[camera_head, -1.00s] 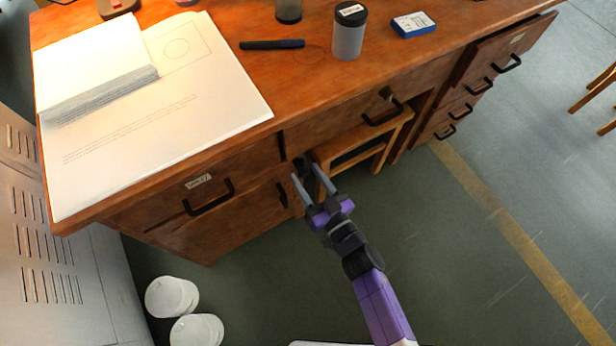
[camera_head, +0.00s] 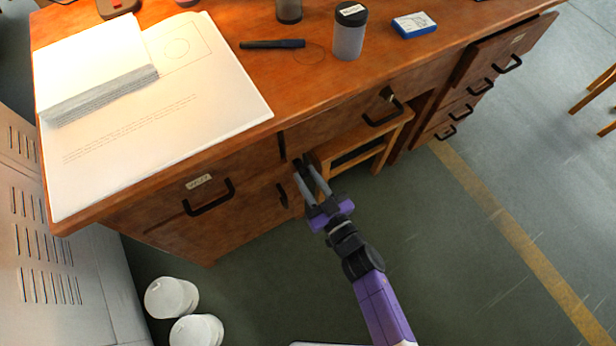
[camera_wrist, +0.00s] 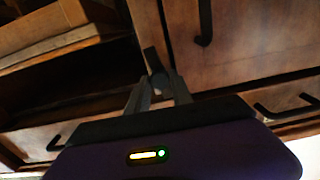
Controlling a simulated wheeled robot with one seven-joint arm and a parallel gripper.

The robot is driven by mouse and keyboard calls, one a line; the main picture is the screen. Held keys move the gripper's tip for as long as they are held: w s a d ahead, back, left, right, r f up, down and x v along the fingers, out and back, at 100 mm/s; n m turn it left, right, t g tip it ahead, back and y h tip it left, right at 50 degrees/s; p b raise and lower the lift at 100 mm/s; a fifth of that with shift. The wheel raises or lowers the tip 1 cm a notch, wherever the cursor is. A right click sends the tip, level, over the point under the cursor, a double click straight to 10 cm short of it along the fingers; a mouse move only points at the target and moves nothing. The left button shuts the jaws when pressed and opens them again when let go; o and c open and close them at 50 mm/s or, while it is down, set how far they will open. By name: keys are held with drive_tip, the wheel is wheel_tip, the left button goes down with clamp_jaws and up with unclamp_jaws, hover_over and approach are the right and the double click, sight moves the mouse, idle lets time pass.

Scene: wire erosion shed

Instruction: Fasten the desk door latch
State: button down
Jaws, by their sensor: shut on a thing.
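The desk door (camera_head: 250,215) is the lower left front panel of the wooden desk, and it looks closed. Its dark upright handle (camera_head: 283,195) is near its right edge. The small dark latch (camera_head: 298,164) sits at the upper right corner of the door, partly hidden by the fingers. My gripper (camera_head: 305,168) reaches up to it from below and is shut on it. In the wrist view the fingertips (camera_wrist: 160,84) close around the end of the dark latch (camera_wrist: 152,60), beside the door panel (camera_wrist: 245,40).
A drawer with a black handle (camera_head: 208,197) is above the door. A wooden stool (camera_head: 355,150) stands in the knee space just right of the gripper. White tubs (camera_head: 172,297) stand on the floor at lower left, beside a grey vented cabinet (camera_head: 50,250). Floor right of my arm is clear.

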drive_tip(key=n, duration=0.4)
drive_tip(key=shift+f+b, duration=0.15)
drive_tip(key=shift+b, duration=0.25)
drive_tip(key=n+b, duration=0.1)
drive_tip(key=n, duration=0.3)
drive_tip(key=n+b, duration=0.1)
drive_tip(key=n, duration=0.3)
drive_tip(key=shift+s+n, duration=0.1)
drive_tip(key=shift+n, duration=0.2)
drive_tip(key=shift+n+b, duration=0.9)
drive_tip(key=shift+n, duration=0.9)
drive_tip(key=c, duration=1.1)
unclamp_jaws()
